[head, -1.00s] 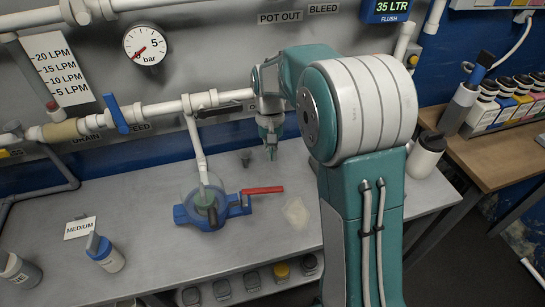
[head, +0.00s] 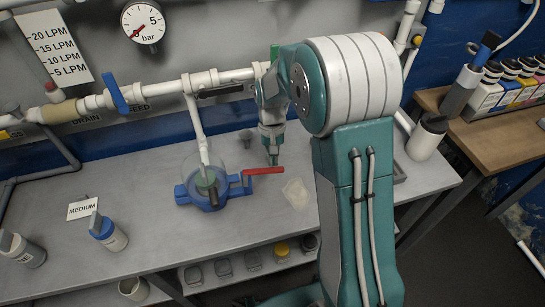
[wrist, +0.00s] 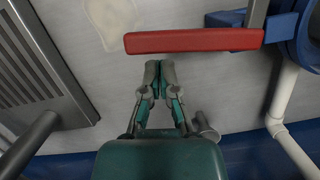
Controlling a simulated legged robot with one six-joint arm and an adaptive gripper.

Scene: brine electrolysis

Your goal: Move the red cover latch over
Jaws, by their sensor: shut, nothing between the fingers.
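The red cover latch (head: 263,171) is a flat red handle on the right side of the blue clamp (head: 182,195) around the clear vessel on the bench. It points right in the head view. In the wrist view the latch (wrist: 193,40) crosses the upper middle, joined at its right end to the blue clamp (wrist: 281,28). My gripper (head: 273,164) is beside the free end of the latch, on its back side. In the wrist view my gripper (wrist: 160,68) is shut and empty, its fingertips close to the latch's near edge. I cannot tell whether they touch.
A translucent flat piece (head: 297,192) lies right of the latch.

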